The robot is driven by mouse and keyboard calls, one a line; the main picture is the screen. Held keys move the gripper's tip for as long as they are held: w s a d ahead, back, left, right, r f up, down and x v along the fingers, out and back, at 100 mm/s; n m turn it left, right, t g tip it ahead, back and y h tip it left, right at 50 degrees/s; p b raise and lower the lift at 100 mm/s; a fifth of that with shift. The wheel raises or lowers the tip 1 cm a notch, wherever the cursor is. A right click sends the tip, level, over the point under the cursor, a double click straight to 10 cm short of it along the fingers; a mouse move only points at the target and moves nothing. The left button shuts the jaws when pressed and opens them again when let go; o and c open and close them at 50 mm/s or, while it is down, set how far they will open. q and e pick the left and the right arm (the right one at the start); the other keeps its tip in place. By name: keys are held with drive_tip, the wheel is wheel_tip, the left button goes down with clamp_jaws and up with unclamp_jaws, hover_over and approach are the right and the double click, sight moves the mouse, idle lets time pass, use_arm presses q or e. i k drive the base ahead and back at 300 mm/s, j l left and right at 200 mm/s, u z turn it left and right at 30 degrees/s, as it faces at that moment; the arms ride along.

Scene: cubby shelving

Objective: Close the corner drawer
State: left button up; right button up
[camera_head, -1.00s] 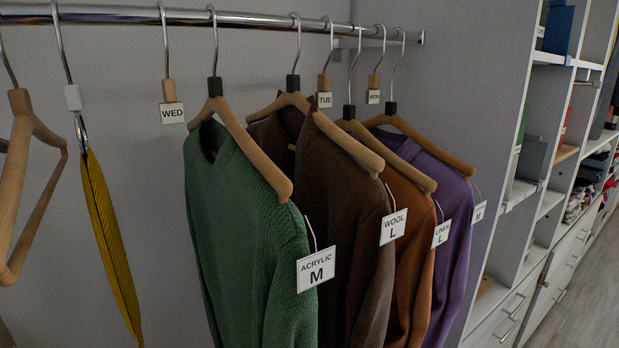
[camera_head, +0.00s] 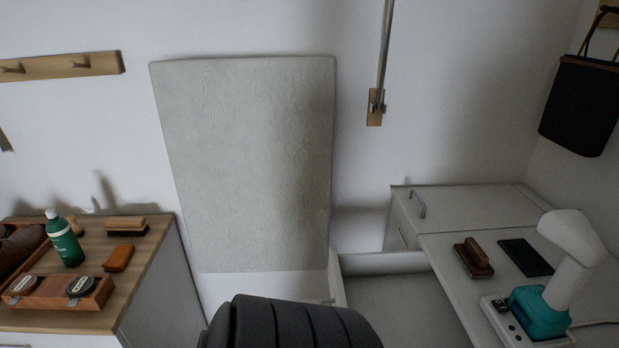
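At the lower centre right, a white drawer (camera_head: 338,290) appears pulled out from under the right-hand counter, toward the left. Its pale grey inside (camera_head: 400,305) shows from above and looks empty. A small handle seems to sit on its left, outer face, but this is dim and partly hidden. A closed white front with a metal handle (camera_head: 419,204) shows on the corner cabinet behind it. Neither of my grippers is in view.
A grey padded panel (camera_head: 245,160) leans on the wall. The right counter (camera_head: 450,250) holds a brush, a black slab and a teal-and-white device. A wooden-topped cabinet (camera_head: 150,245) with shoe-care items stands left. A dark ribbed shape (camera_head: 290,322) covers the bottom centre.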

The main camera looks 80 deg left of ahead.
sight(400, 294)
drive_tip(key=u, duration=2.4)
drive_tip(key=j+z, duration=0.1)
